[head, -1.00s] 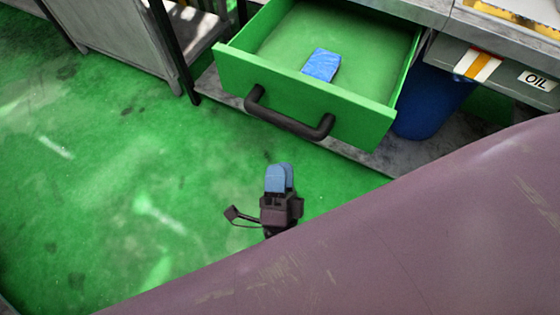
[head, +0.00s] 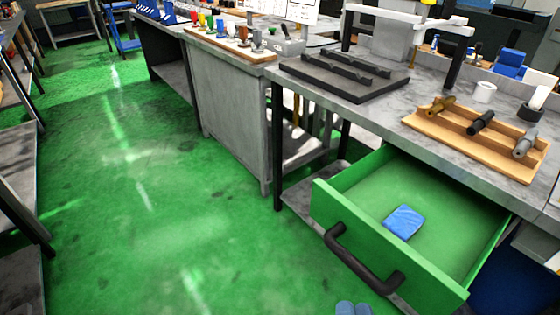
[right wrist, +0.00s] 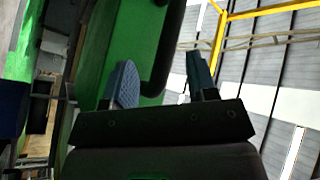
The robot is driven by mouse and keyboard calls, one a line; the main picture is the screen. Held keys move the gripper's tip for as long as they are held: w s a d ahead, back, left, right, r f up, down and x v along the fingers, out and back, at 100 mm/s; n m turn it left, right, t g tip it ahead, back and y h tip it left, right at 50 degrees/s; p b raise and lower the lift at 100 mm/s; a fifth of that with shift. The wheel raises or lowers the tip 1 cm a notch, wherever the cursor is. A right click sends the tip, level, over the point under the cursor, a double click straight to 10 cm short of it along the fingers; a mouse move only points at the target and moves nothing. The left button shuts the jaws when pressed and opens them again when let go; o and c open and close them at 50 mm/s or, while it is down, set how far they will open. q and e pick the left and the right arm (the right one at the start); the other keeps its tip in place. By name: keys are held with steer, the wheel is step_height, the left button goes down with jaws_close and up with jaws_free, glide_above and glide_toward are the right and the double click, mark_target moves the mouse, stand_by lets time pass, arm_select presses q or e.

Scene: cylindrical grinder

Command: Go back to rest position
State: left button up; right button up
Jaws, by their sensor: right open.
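My right gripper (head: 353,308) shows only as blue fingertips at the bottom edge of the head view, below the drawer handle. In the right wrist view its two blue-padded fingers (right wrist: 160,82) are apart with nothing between them. The green drawer (head: 345,215) is pulled open under the workbench. A blue folded cloth or pad (head: 404,222) lies inside the drawer. My left gripper is not in view.
The grey workbench (head: 400,130) above the drawer carries a wooden tray (head: 480,140) with several tools and a dark fixture plate (head: 340,80). A grey cabinet (head: 230,110) stands farther back. Open green floor (head: 130,200) lies to the left, with benches along the far left edge.

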steer(key=s+d+f+n+g+p, duration=0.2)
steer(key=s+d+n+g+p, duration=0.3)
steer(key=s+d+n+g, duration=0.4)
steer(key=s+d, duration=0.2)
steer(key=d, duration=0.1)
steer(key=shift+s+d+g, duration=0.15)
steer(key=shift+d+g, duration=0.1)
steer(key=shift+g, duration=0.15)
